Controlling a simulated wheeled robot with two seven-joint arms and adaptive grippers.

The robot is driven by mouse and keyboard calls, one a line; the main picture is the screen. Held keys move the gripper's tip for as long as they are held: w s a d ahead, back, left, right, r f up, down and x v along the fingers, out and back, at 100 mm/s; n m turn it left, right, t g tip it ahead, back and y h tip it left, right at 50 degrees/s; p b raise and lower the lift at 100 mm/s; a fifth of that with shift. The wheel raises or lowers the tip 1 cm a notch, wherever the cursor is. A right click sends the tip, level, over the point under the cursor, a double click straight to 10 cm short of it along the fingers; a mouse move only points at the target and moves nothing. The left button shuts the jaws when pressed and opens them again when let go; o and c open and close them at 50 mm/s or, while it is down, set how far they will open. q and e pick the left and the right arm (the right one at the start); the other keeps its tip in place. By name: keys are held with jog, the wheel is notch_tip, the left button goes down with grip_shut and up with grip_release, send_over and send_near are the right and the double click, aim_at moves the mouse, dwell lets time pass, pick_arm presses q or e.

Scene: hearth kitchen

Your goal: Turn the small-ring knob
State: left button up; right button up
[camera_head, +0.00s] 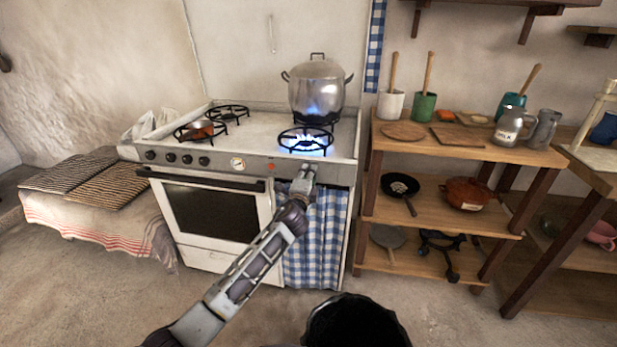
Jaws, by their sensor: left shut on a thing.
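The white stove (225,250) stands against the back wall. Several dark knobs (187,159) sit in a row at the left of its front panel, with a round gauge (237,163) to their right. My left gripper (304,174) is at the right part of the panel, below the front right burner (305,141), which burns with a blue flame. The gripper is shut on a knob there; its fingers hide the knob, so I cannot read its mark. Blue flame also shows under the steel pot (317,85) on the back right burner. My right gripper is not in view.
The oven handle bar (205,181) runs just left of my gripper, and a checked curtain (318,240) hangs below it. A wooden shelf (392,205) with pans and jars stands right. A cloth-covered bench (75,212) is left. Floor in front is mostly clear.

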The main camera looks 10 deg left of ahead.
pick_arm(q)
jog(key=n, duration=0.6)
jog(key=shift+f+n, duration=0.2)
jog(key=shift+n, duration=0.2)
jog(key=o, duration=1)
jog(key=shift+o, duration=0.2)
jog(key=shift+s, duration=0.1)
jog(key=s, duration=1.2)
dwell(0.5)
